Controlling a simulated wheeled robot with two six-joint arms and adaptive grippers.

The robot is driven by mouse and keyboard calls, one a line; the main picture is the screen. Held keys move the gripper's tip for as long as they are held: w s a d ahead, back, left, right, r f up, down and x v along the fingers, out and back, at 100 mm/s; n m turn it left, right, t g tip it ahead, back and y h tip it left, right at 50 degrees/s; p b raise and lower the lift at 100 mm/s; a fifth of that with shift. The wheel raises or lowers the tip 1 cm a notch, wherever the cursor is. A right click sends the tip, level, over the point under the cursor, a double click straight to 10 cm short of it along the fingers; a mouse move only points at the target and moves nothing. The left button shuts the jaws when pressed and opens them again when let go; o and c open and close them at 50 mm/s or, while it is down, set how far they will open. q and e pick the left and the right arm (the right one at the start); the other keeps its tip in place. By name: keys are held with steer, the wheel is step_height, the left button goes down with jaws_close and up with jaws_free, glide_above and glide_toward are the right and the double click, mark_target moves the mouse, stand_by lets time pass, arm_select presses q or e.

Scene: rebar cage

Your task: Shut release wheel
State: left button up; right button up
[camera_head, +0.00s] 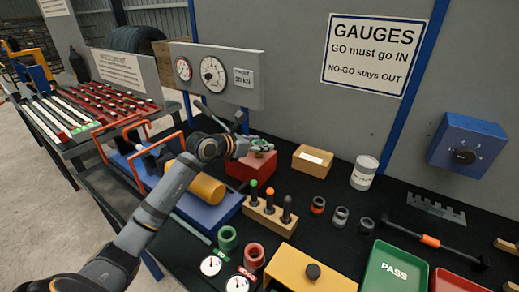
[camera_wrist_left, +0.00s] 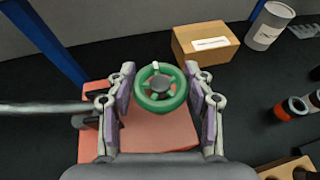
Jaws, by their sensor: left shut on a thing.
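The release wheel (camera_wrist_left: 161,104) is a green spoked hand wheel with a grey hub and a pale mark on its rim, at the top in the left wrist view. It sits on top of a red block (camera_head: 250,172), which also shows in the left wrist view (camera_wrist_left: 160,138). My left gripper (camera_head: 262,146) is over the block. In the left wrist view its two fingers (camera_wrist_left: 161,86) are on opposite sides of the wheel, shut on its rim. In the head view the gripper hides most of the wheel. My right gripper is not in view.
A gauge panel (camera_head: 250,96) stands behind. A cardboard box (camera_head: 312,160) and a white can (camera_head: 364,172) are to the right. A wooden block with plug gauges (camera_head: 268,216) is in front. A grey rod (camera_wrist_left: 45,107) runs left of the wheel.

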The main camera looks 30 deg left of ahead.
arm_select(q)
steer(key=o, duration=1.2)
